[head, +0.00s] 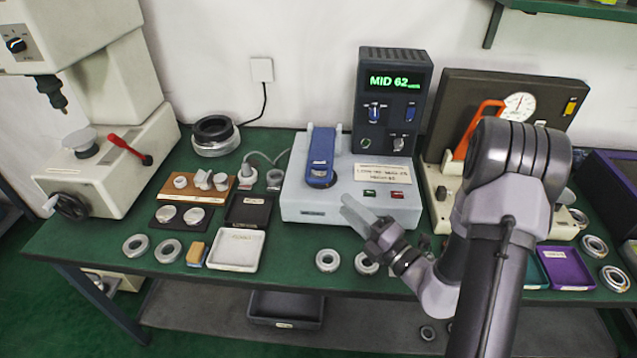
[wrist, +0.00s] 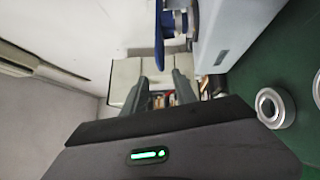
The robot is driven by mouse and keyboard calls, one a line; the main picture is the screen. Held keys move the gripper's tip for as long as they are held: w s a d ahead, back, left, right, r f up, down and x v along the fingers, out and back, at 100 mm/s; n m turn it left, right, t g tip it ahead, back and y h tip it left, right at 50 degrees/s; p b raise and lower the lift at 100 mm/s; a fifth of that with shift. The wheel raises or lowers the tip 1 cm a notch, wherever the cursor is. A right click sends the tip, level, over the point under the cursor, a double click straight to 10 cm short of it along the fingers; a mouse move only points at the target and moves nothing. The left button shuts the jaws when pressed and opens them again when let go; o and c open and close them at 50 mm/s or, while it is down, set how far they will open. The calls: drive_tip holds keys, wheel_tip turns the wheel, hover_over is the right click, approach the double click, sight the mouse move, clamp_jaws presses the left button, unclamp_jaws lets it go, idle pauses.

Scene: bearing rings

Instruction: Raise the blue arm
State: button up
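The blue arm (head: 321,150) sits over the left part of a pale grey bench device (head: 300,207), running from its back toward its front. It looks roughly level, above a round seat. In the wrist view, the blue arm (wrist: 159,38) shows edge-on at the top, with a gap between it and the device body (wrist: 225,40). My gripper (head: 350,207) is in front of the device, to the right of the blue arm and apart from it. In the wrist view, my gripper's two fingers (wrist: 161,85) stand apart with nothing between them.
A dark display unit (head: 393,95) reading "MID 62" stands behind the device. A dial gauge fixture (head: 510,110) is at the right. Trays and rings (head: 327,260) lie along the front edge. A press (head: 100,120) stands at the left.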

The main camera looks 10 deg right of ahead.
sight(319, 181)
drive_tip(key=b+x, duration=0.1)
drive_tip(key=x, duration=1)
drive_tip(key=shift+r, duration=0.1)
clamp_jaws()
idle(0.8)
